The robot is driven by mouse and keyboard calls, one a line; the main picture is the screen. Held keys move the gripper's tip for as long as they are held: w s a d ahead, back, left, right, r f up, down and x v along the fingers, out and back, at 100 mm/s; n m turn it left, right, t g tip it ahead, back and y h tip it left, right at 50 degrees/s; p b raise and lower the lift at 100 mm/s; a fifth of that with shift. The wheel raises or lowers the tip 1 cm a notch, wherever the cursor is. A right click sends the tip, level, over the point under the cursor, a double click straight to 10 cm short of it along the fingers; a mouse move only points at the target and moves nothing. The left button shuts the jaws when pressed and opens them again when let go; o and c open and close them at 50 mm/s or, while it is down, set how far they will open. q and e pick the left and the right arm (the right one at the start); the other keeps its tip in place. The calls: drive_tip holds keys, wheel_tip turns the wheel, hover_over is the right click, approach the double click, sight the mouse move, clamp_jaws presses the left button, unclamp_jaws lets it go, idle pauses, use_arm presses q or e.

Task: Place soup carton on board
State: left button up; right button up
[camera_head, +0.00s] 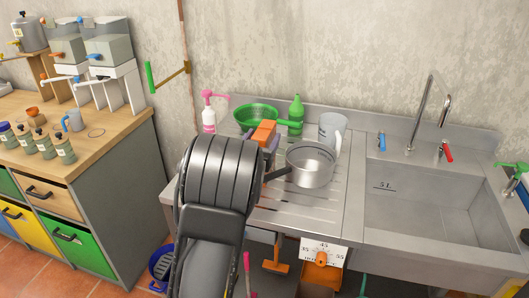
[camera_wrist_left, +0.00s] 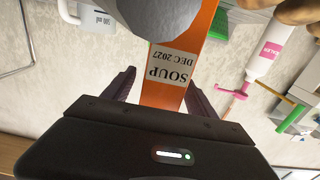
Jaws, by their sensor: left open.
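The orange soup carton (camera_head: 264,130) shows its top above my left arm, in front of the green colander on the steel drainer. In the left wrist view the carton (camera_wrist_left: 169,88), with its label SOUP DEC 2027 upside down, lies between the two dark fingers of my left gripper (camera_wrist_left: 160,88). The fingers are open, with a gap on each side of it. My left gripper (camera_head: 260,142) is mostly hidden by its own arm in the head view. The carton's base is hidden. I cannot tell which surface is the board; the ridged draining board (camera_head: 322,212) is bare at its front.
A saucepan (camera_head: 311,165) stands close right of the carton. The green colander (camera_head: 256,116), pink-topped bottle (camera_head: 208,118), green bottle (camera_head: 296,115) and white jug (camera_head: 331,128) stand behind. The sink (camera_head: 425,205) is right; a wooden worktop (camera_head: 112,122) with jars is left.

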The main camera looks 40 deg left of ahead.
use_arm(q)
drive_tip(key=shift+w, duration=0.1)
drive_tip(key=shift+c, duration=0.3)
clamp_jaws()
idle(0.8)
idle(0.3)
